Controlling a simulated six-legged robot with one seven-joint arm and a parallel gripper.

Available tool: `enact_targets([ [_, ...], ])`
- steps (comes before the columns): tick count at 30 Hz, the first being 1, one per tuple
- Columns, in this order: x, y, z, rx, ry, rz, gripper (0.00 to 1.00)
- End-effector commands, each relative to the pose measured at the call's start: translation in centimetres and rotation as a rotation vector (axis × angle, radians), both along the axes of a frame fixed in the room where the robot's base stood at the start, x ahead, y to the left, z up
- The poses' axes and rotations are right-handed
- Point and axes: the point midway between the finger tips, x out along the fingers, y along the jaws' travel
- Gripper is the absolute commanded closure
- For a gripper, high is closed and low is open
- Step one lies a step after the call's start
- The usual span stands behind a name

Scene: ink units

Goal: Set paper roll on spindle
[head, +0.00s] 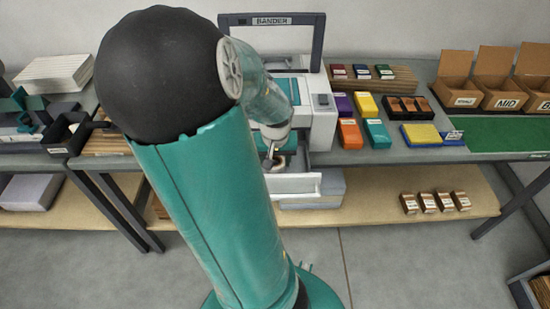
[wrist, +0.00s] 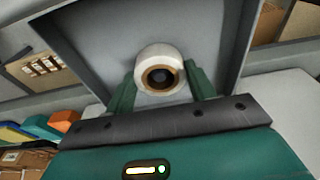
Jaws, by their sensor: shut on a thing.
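The white paper roll (wrist: 143,64) with a brown core shows in the wrist view, its round end facing the camera. My gripper (wrist: 161,84) has its two green fingers on either side of the roll and is shut on it. Behind the roll is a grey, walled surface (wrist: 90,50). In the head view my gripper (head: 274,162) is low at the front of the bander (head: 322,125), above its pulled-out white drawer (head: 292,184). The core's middle looks dark, and I cannot make out a spindle there. My arm hides part of the bander.
Coloured boxes (head: 376,133) stand on the bench right of the bander. Cardboard bins (head: 457,90) and a green mat (head: 500,134) are farther right. Several small banded stacks (head: 427,203) rest on the lower shelf. A black tray (head: 66,133) is on the left bench.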

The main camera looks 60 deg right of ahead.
Motion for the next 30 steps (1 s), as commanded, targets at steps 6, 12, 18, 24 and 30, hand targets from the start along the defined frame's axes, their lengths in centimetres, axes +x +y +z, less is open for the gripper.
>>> enact_targets([
  [6,0.0,0.0,-0.1,0.0,0.0,0.0,0.24],
  [12,0.0,0.0,-0.1,0.0,0.0,0.0,0.24],
  [18,0.1,0.0,0.4,0.0,-0.002,0.0,0.24],
  [24,0.2,0.2,1.9,-0.003,-0.006,0.006,0.24],
  [30,0.0,0.4,3.0,-0.001,-0.004,0.004,0.24],
])
